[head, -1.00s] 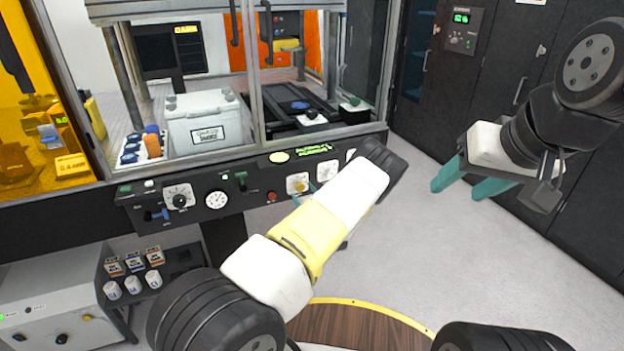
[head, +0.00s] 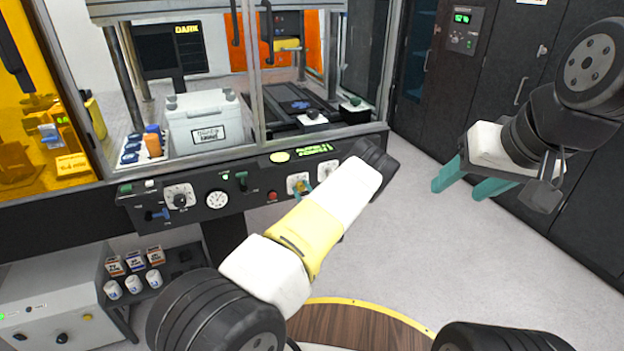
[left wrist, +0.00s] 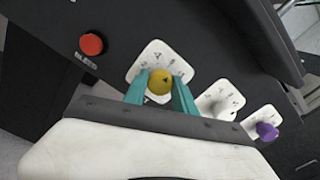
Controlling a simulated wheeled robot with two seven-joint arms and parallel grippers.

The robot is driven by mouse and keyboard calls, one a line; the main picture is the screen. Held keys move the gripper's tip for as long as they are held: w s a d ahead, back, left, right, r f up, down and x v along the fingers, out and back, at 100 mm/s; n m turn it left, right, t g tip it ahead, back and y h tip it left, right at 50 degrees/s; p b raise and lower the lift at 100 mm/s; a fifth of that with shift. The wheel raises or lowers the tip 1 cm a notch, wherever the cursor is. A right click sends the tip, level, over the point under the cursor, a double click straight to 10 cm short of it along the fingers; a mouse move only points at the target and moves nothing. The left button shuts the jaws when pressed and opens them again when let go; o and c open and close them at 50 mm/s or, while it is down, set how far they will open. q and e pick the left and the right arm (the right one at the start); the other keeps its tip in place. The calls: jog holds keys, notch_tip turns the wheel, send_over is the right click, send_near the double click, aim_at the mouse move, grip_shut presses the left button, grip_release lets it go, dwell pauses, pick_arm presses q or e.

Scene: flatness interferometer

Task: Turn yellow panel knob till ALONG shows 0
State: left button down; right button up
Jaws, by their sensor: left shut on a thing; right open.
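The yellow panel knob (left wrist: 160,84) sits on a white dial plate (left wrist: 150,60) in the left wrist view. My left gripper (left wrist: 160,90) has its teal fingers closed on either side of the knob. My right gripper (head: 472,180) is open and empty over the floor at the right.
The black panel also bears a red button (left wrist: 92,43), a purple knob (left wrist: 267,131), a round gauge (head: 217,199) and a blue lever (head: 158,215). A glazed enclosure stands behind it. Dark cabinets (head: 500,75) line the right; the floor between is clear.

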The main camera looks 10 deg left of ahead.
pick_arm(q)
jog(key=shift+m, duration=0.3)
jog(key=m, duration=0.4)
jog(key=shift+m, duration=2)
jog(key=c, duration=1)
grip_release()
jog(key=shift+d, duration=0.1)
jog(key=v, duration=0.7)
jog(key=shift+s+d, duration=0.2)
jog(key=shift+s, duration=0.1)
